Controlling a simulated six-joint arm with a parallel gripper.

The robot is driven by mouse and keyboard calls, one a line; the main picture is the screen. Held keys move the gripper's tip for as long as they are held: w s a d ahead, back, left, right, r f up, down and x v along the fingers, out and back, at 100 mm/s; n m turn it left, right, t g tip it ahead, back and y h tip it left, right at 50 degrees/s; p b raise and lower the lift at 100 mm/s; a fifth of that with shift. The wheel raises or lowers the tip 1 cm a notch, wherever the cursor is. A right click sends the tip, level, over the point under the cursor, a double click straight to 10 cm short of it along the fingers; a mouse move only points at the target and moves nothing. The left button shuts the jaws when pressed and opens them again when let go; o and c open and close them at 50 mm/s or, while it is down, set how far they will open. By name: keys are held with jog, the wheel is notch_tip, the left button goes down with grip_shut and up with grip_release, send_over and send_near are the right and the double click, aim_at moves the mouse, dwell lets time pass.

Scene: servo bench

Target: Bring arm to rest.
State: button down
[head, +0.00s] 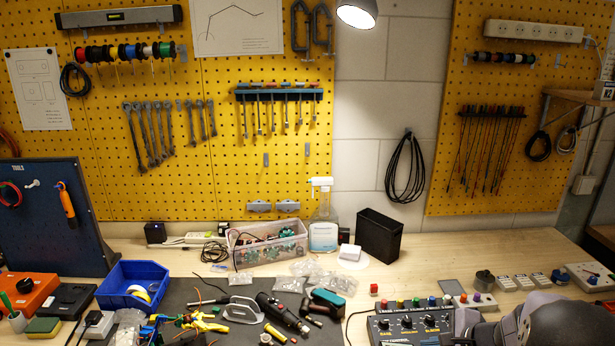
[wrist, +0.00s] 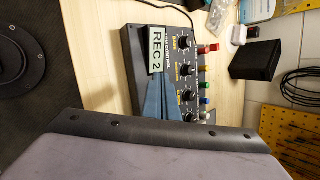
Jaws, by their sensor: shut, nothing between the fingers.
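My gripper (wrist: 160,80) shows in the wrist view as blue-grey fingers held together, with nothing between them. The fingers appear in front of the black control box (wrist: 130,45), which has a "REC 2" label, dark knobs and coloured buttons. I cannot tell whether they touch it. In the head view the control box (head: 385,329) stands at the bottom, right of centre. My grey arm fills the bottom right corner there, just right of the box, and the fingertips cannot be made out.
A dark mat (head: 190,292) with tools lies left of the box. A blue bin (head: 112,287) stands further left. A black holder (head: 380,240) and a spray bottle (head: 323,236) stand at the back. Small modules (head: 520,281) sit at right. Some bench is bare behind the box.

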jog(key=s+a+f+n+g, duration=0.2)
jog(key=s+a+n+g, duration=0.15)
jog(key=s, duration=0.35)
jog(key=s+a+f+n+g, duration=0.2)
jog(key=s+n, duration=0.3)
jog(key=s, duration=0.3)
jog(key=s+a+f+n+g, duration=0.2)
jog(key=s+n+g, duration=0.15)
jog(key=s, duration=0.35)
jog(key=a+r+n+t+h, duration=0.1)
jog(key=a+r+n, duration=0.3)
jog(key=a+n, duration=0.4)
jog(key=shift+a+r+t+h, duration=0.15)
jog(key=shift+r+t+h, duration=0.2)
jog(key=shift+h, duration=0.55)
jog(key=shift+w, duration=0.1)
notch_tip(320, 180, down, 12)
jog(key=b, duration=1.1)
jog(key=shift+r+b, duration=0.15)
jog(key=shift+b, duration=0.15)
